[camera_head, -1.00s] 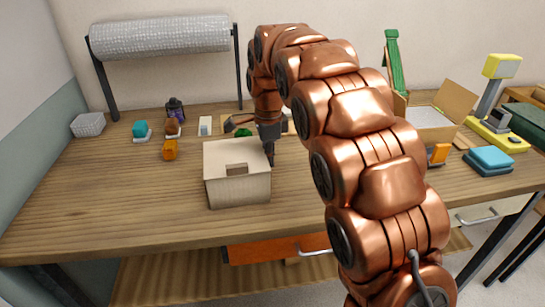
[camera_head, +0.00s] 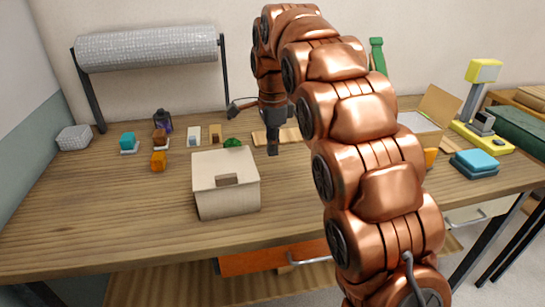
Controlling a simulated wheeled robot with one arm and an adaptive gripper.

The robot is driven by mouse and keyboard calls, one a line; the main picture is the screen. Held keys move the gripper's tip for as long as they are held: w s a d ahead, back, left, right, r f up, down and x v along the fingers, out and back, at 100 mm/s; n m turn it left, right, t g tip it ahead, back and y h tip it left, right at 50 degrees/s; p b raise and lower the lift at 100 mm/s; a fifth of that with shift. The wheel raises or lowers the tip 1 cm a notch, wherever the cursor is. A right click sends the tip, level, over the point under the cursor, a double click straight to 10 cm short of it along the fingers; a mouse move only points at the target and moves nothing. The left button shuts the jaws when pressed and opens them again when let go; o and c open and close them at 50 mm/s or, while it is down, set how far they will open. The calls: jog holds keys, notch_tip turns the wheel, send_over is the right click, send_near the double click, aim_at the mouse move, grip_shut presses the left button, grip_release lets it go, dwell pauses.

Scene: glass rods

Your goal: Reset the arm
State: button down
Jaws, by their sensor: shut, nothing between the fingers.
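My copper-coloured arm reaches up from the lower right and bends over the workbench (camera_head: 100,225). My gripper (camera_head: 273,150) hangs pointing down above the bench, to the right of a pale box (camera_head: 225,195) with a slot in its front. The gripper is shut and empty, apart from the box. A green thing (camera_head: 232,142) shows just behind the box.
Small blocks, one orange (camera_head: 158,161) and one teal (camera_head: 128,140), stand at the back left with a dark lantern (camera_head: 163,121). A wrapped roll (camera_head: 147,49) hangs behind. A cardboard box (camera_head: 420,122), a yellow scale (camera_head: 483,70) and blue pads (camera_head: 476,161) are at right. The front left bench is clear.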

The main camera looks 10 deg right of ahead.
jog(key=shift+r, duration=2)
jog(key=shift+r, duration=0.1)
jog(key=s+d+f+n+g+p, duration=0.1)
jog(key=s+n+p, duration=0.4)
jog(key=s, duration=1.5)
jog(key=s+d+f+n+p, duration=0.2)
jog(key=s+n+p, duration=0.4)
jog(key=s+n, duration=0.6)
jog(key=s+d, duration=0.1)
jog(key=s, duration=0.6)
jog(key=shift+s+d+f+n+g, duration=0.15)
jog(key=shift+s+f+n+g, duration=0.15)
jog(key=shift+s+g, duration=0.1)
